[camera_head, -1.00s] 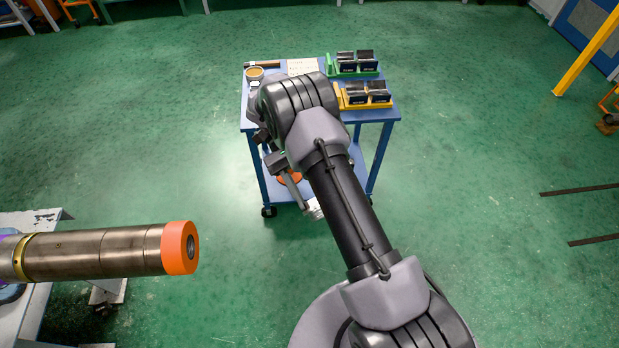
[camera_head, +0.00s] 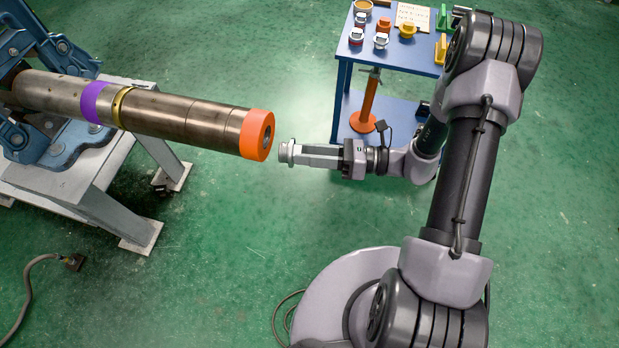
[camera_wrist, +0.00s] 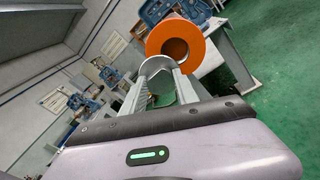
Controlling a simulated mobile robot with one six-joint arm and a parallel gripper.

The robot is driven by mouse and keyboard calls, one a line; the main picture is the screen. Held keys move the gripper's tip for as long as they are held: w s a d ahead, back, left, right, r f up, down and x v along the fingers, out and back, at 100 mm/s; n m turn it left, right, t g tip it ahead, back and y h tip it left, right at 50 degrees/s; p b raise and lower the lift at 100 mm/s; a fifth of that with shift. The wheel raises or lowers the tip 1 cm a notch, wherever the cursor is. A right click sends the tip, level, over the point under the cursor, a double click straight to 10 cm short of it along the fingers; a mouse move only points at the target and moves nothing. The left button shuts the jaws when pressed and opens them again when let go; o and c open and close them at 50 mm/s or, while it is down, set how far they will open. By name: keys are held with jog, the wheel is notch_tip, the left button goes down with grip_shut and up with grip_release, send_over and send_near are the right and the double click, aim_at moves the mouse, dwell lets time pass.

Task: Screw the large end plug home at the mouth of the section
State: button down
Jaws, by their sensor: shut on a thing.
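The pipe section (camera_head: 180,117) lies in a blue vise, with a purple band, a brass ring and an orange collar (camera_head: 257,135) at its mouth. The mouth faces my gripper. My gripper (camera_head: 293,153) is shut on a silver-grey plug (camera_head: 284,151) and holds it just right of the mouth, a short gap apart. In the wrist view the plug (camera_wrist: 155,65) shows as a pale ring between the fingers, overlapping the lower left of the orange collar (camera_wrist: 202,48). The plug's front face and threads are hidden or too small to tell.
A blue cart (camera_head: 345,75) at the back carries several grey, orange and yellow caps and a paper. An orange post (camera_head: 368,105) stands by it. The vise (camera_head: 70,135) sits on a grey bench (camera_head: 85,185). Green floor below the gap is clear.

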jog(key=shift+w+d+f+m+t, duration=0.1)
jog(key=shift+w+d+m+t, duration=0.3)
jog(key=shift+w+t, duration=0.2)
jog(key=shift+w+d+f+m+t, duration=0.1)
jog(key=shift+w+d+m+t, duration=0.3)
jog(key=shift+t, duration=0.2)
jog(key=shift+a, duration=0.1)
jog(key=shift+x, duration=1.8)
jog(key=shift+x, duration=1.5)
jog(key=c, duration=0.9)
grip_release()
jog(key=shift+f, duration=0.15)
jog(key=shift+o, duration=0.2)
